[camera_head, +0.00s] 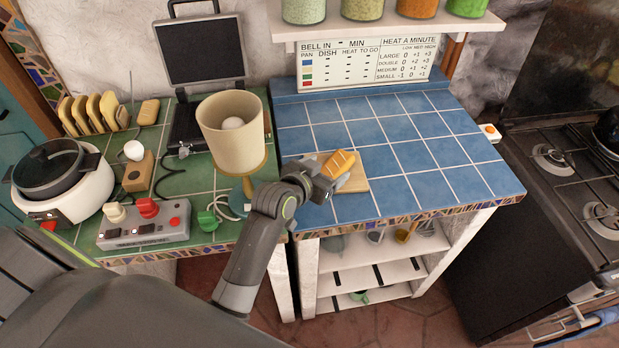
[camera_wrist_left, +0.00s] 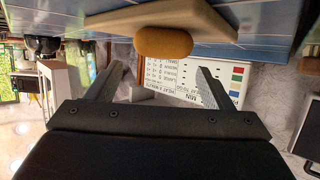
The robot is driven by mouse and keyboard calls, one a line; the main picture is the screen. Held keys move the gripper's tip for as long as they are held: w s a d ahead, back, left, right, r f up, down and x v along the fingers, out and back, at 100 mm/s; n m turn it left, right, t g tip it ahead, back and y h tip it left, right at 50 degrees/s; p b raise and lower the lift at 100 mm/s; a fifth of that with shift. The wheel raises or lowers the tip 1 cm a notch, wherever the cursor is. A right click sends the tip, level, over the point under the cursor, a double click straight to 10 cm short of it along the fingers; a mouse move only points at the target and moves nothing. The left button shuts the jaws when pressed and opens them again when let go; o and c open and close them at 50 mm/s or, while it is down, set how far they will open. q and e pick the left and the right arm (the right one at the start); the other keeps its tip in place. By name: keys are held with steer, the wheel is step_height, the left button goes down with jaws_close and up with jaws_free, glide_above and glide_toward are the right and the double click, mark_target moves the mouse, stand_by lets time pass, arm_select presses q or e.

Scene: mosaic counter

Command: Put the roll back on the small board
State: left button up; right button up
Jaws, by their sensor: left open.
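The golden-brown roll (camera_head: 340,163) with pale score marks is at the small wooden board (camera_head: 354,185), which lies on the blue tiled counter. The roll appears to rest on the board. In the left wrist view, which is upside down, the roll (camera_wrist_left: 163,42) shows against the board (camera_wrist_left: 200,17), just beyond my fingertips. My left gripper (camera_head: 332,174) is open and empty, close beside the roll on its near side; its two spread fingers also show in the left wrist view (camera_wrist_left: 157,75). The gripper hides part of the board. My right gripper is not in view.
A beige lamp (camera_head: 230,128) stands left of my left gripper. A switch box (camera_head: 145,225), a pot (camera_head: 60,180) and a toast rack (camera_head: 95,113) sit on the green tiles. A stove (camera_head: 570,180) is at the right. The blue counter (camera_head: 430,160) right of the board is clear.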

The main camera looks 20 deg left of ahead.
arm_select(q)
steer(key=v, duration=0.7)
steer(key=shift+s+r+b, duration=0.25)
steer(key=shift+b, duration=0.05)
steer(key=shift+a, duration=0.1)
